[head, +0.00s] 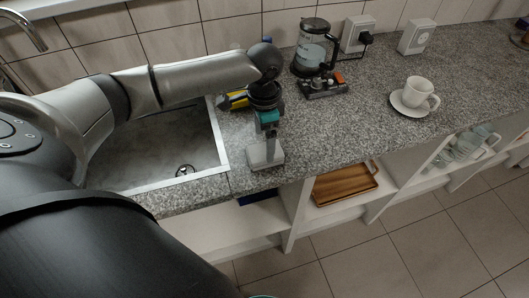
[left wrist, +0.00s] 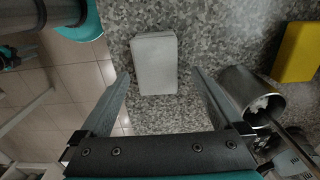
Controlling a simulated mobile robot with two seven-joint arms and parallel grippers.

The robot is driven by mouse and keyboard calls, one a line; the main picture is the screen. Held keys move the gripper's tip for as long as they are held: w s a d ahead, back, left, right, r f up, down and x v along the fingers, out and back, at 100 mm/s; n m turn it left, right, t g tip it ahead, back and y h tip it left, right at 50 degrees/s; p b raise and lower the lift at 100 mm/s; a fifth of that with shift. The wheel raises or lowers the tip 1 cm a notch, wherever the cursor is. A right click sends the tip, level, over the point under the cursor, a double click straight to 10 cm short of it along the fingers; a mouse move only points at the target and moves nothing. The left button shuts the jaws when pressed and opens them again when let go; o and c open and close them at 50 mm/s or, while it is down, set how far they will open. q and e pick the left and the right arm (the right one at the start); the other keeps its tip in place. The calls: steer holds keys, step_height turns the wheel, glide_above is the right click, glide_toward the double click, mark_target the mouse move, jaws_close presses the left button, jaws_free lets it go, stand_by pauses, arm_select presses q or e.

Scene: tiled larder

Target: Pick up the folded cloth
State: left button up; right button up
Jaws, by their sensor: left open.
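The folded cloth (head: 258,158) is a small pale grey rectangle on the granite counter, near its front edge and right of the sink. In the left wrist view the cloth (left wrist: 155,62) lies flat ahead of the fingertips, between their lines. My left gripper (head: 268,138) points down over the cloth in the head view. In the wrist view the left gripper (left wrist: 160,73) has its fingers wide apart, with nothing held.
A metal pot (left wrist: 250,90) holding utensils stands close to the right finger. A yellow item (left wrist: 298,50) lies beyond it. The sink (head: 224,150) is left of the cloth.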

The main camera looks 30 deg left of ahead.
mark_target(264, 150)
arm_select(q)
step_height(264, 150, down, 4)
steer(key=shift+s+d+f+b, duration=0.15)
steer(key=shift+f+b, duration=0.1)
steer(key=shift+b, duration=0.05)
steer(key=shift+c, duration=0.2)
steer(key=c, duration=1.4)
steer(key=shift+r, duration=0.1)
steer(key=shift+r, duration=0.1)
step_height(264, 150, up, 20)
steer(key=p, duration=0.3)
